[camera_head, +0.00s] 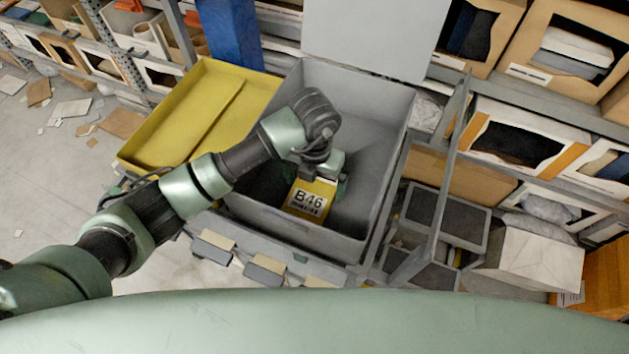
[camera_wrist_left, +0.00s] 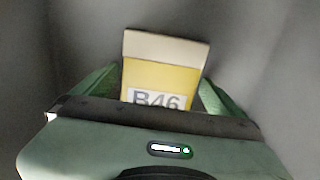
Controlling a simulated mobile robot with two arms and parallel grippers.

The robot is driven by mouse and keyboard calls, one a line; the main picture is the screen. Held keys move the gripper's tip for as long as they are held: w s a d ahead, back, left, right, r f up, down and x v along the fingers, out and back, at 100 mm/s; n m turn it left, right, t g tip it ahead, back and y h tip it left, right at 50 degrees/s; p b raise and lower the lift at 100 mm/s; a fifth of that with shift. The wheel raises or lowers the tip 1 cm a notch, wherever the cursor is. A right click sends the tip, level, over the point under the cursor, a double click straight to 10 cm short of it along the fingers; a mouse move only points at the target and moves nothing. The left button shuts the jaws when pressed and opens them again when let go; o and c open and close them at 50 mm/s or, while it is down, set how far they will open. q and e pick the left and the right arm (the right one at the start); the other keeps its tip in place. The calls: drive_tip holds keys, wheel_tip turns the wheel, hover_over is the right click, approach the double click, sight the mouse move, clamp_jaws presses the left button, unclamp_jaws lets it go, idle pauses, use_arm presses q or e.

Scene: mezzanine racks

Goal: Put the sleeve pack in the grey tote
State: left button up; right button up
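The sleeve pack (camera_head: 324,188) is yellow with a white B46 label. It is inside the grey tote (camera_head: 300,233), near the tote's front wall. My left gripper (camera_head: 322,176) reaches down into the tote from above. In the left wrist view the pack (camera_wrist_left: 160,75) shows its yellow face and a pale end band, between the two green fingers (camera_wrist_left: 157,85). Whether the pack touches the tote floor cannot be told. My right gripper is not in view.
A yellow tray (camera_head: 190,115) stands left of the tote. A blue post (camera_head: 232,35) and a pale grey panel (camera_head: 375,35) rise behind. Racks with boxes fill the back and right. A white box (camera_head: 530,260) stands at the right. Scraps litter the floor at left.

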sight(315, 187)
use_arm(q)
drive_tip(key=shift+r, duration=0.1)
drive_tip(key=shift+r, duration=0.25)
wheel_tip(315, 187, up, 12)
drive_tip(key=b, duration=0.1)
drive_tip(key=shift+f, duration=0.2)
